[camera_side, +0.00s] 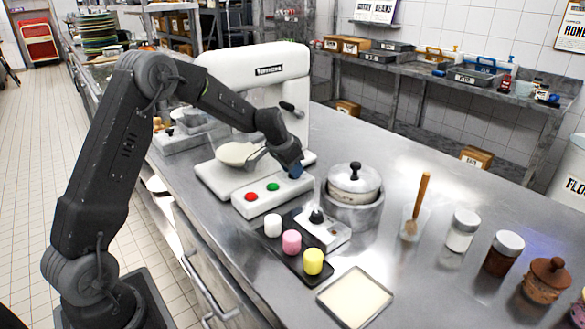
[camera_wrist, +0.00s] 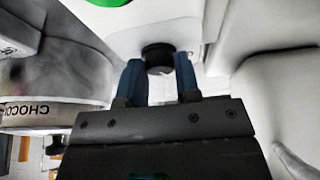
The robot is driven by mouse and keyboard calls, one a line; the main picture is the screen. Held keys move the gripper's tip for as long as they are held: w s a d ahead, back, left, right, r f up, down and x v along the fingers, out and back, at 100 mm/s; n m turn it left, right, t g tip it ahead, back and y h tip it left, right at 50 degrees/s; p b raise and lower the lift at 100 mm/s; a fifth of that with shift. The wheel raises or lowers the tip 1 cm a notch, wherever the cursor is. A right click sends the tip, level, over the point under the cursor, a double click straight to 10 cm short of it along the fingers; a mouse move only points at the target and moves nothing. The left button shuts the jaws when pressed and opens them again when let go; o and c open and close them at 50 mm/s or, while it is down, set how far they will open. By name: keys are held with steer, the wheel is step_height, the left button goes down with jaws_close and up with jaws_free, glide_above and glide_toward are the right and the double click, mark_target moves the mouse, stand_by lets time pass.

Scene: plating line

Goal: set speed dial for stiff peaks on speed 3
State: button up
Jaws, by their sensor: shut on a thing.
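The white stand mixer (camera_side: 262,68) stands on the steel counter with a pale-filled bowl (camera_side: 238,154) under its head. A white control box (camera_side: 262,207) in front of it carries a red button (camera_side: 251,197) and a green button (camera_side: 272,187). My gripper (camera_side: 296,172) is at the right end of this box, pointing down. In the wrist view my gripper (camera_wrist: 158,78) has its two blue fingers on either side of the black dial (camera_wrist: 158,55), shut on it. The fingers hide the dial in the side view. Its speed marks and pointer cannot be read.
A lidded steel pot (camera_side: 355,205) stands close right of my gripper. A small white box with a black knob (camera_side: 317,216) and a dark tray with white, pink and yellow cylinders (camera_side: 292,242) are in front. Several jars and a pale-filled pan (camera_side: 355,297) stand farther right.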

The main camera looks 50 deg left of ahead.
steer(key=shift+a+r+m+h, duration=0.1)
steer(key=shift+m+h, duration=0.5)
steer(key=shift+m, duration=0.9)
steer(key=o, duration=0.9)
steer(key=shift+s+a+r, duration=0.1)
steer(key=shift+r, duration=0.3)
step_height(320, 180, up, 9)
steer(key=shift+s, duration=0.4)
steer(key=shift+a, duration=0.1)
